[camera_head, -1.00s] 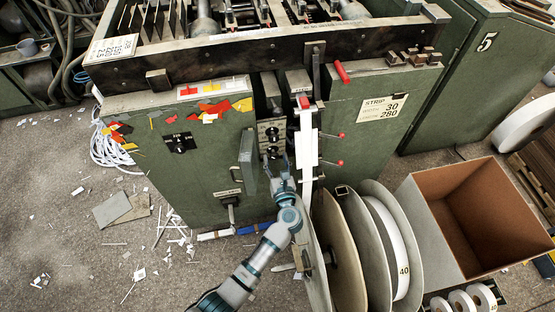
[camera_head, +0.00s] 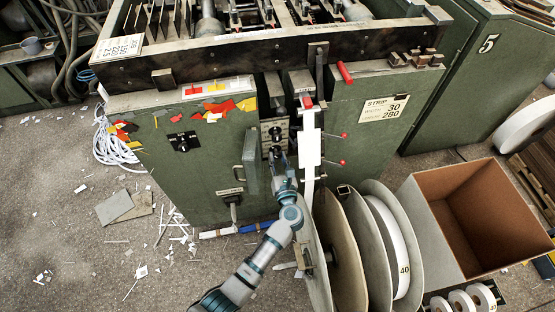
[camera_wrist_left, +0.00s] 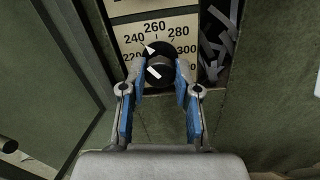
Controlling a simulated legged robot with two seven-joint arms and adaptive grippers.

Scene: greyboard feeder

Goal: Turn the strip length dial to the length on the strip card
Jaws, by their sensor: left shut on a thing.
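The strip card (camera_head: 384,108) on the right of the green machine front reads STRIP, 30 and, below it, 280. The strip length dial (camera_wrist_left: 158,68) is a black knob on a cream scale plate (camera_wrist_left: 125,12) with marks from 220 to 300. Its white pointer lies up and to the left, between 240 and 260. My left gripper (camera_wrist_left: 161,75) is shut on the knob, with one blue finger on each side. In the head view my left gripper (camera_head: 279,160) is at the lower knob of the narrow panel. My right gripper is not in view.
A second black knob (camera_head: 275,133) sits just above. An open green door (camera_head: 251,163) stands left of the panel. A white strip (camera_head: 310,145) and red-tipped levers (camera_head: 335,163) are close on the right. Large reels (camera_head: 385,245) and an open box (camera_head: 470,215) stand at the lower right.

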